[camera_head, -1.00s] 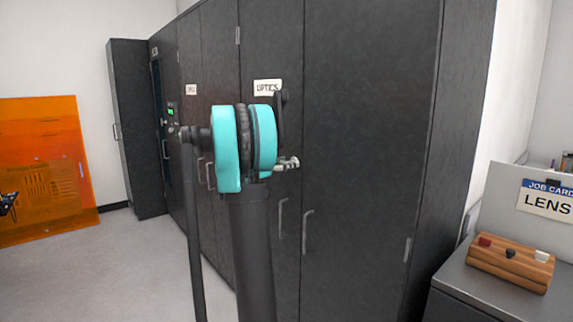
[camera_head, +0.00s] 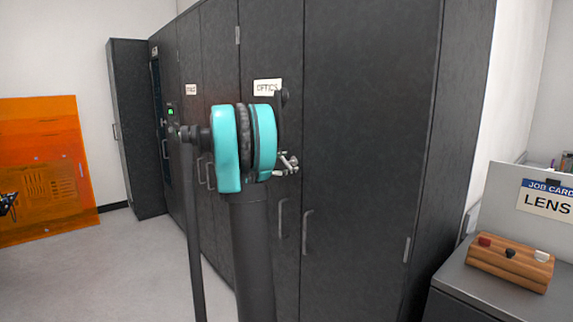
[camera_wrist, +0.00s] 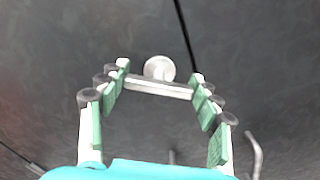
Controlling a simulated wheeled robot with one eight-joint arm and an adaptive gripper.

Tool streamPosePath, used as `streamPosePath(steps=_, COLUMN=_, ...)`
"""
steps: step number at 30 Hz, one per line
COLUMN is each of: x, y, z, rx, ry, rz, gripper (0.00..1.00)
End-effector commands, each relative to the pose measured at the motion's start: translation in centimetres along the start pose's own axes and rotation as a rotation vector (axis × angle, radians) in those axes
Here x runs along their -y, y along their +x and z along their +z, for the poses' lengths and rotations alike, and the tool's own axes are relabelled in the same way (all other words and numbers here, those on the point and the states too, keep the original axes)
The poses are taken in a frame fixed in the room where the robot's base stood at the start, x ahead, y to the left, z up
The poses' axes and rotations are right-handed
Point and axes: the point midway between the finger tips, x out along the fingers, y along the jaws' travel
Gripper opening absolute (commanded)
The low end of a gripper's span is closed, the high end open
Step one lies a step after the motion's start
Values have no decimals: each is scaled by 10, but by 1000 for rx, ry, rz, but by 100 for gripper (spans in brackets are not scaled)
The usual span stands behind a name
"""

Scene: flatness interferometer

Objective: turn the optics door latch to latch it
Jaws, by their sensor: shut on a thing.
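The optics door (camera_head: 272,130) is a tall dark grey cabinet door with an "OPTICS" label (camera_head: 267,87). Its latch is a pale metal bar on a round hub (camera_wrist: 159,68), and the bar (camera_wrist: 158,87) lies crosswise in the wrist view, its right end close to the dark door seam. My gripper (camera_wrist: 160,80) is shut on the latch bar, with green-padded fingers at its two ends. In the head view, my gripper (camera_head: 287,163) is at the door, beyond my teal wrist, which hides part of it. Latch detail is too small to read there.
Door handles (camera_head: 307,230) stand out below the latch, and one shows at lower right in the wrist view (camera_wrist: 254,155). A grey counter (camera_head: 450,285) with a wooden block (camera_head: 510,263) stands at right. An orange panel (camera_head: 45,165) is at left. Floor at lower left is clear.

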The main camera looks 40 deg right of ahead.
Motion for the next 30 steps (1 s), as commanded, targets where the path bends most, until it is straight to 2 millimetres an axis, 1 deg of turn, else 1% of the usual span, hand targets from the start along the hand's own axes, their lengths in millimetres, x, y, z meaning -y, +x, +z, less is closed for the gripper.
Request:
streamPosePath(steps=18, x=2, y=0, z=-1, rx=0, ry=581, rz=-1, gripper=35)
streamPosePath(steps=24, x=3, y=0, z=-1, rx=0, ry=741, rz=-1, gripper=35)
streamPosePath(steps=30, x=3, y=0, z=-1, rx=0, ry=860, rz=-1, gripper=35)
